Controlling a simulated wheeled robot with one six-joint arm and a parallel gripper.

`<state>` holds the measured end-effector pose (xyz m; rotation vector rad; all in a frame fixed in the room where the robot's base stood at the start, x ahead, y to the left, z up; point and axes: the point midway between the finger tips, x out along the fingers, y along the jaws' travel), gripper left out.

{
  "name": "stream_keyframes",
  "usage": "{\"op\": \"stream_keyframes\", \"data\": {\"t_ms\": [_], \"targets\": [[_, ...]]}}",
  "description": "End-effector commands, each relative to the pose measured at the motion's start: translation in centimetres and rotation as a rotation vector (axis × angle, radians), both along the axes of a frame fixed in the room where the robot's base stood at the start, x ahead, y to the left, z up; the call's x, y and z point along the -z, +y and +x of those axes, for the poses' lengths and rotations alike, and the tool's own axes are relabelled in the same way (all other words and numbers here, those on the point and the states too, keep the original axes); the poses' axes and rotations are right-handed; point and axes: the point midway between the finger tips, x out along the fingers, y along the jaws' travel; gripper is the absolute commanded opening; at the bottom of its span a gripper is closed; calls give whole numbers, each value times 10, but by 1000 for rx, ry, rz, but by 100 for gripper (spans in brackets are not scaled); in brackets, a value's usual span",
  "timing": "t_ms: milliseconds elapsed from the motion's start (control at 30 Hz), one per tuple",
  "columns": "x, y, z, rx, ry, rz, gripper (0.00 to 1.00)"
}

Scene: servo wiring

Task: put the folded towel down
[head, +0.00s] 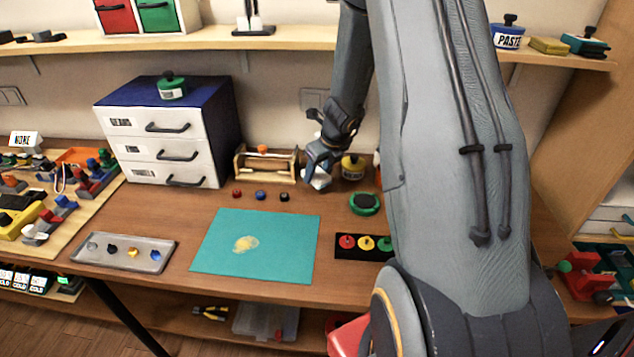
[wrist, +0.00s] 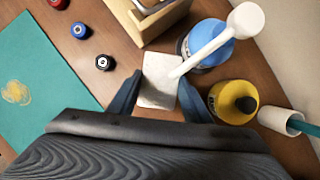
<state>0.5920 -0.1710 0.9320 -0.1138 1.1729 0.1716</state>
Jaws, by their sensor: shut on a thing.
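The folded towel (wrist: 158,82) is a small pale grey-white pad between the two fingers of my gripper (wrist: 157,92) in the wrist view. My gripper is shut on it. In the head view, my gripper (head: 319,168) is near the back of the workbench, right of the wooden rack, with the whitish towel (head: 319,183) just under its fingers. A white nozzle overlaps the towel's right side in the wrist view. I cannot tell whether the towel touches the bench top. A teal mat (head: 275,262) with a pale yellow smear (head: 245,244) lies at front left of my gripper.
A blue bottle (wrist: 207,42) with a white nozzle and a yellow jar (wrist: 232,102) stand close right of my gripper. The wooden rack (head: 266,165) is close left. Small red, blue and black knobs (head: 284,197) line the mat's far edge. A grey tray (head: 124,252) lies left.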

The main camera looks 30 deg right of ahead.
Motion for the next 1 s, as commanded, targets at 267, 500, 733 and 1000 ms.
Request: {"op": "stream_keyframes", "data": {"t_ms": [267,500,733,1000], "targets": [[29,-1,1,3,0,0,20],[33,-4,1,3,0,0,20],[34,-4,1,3,0,0,20],[36,-4,1,3,0,0,63]]}}
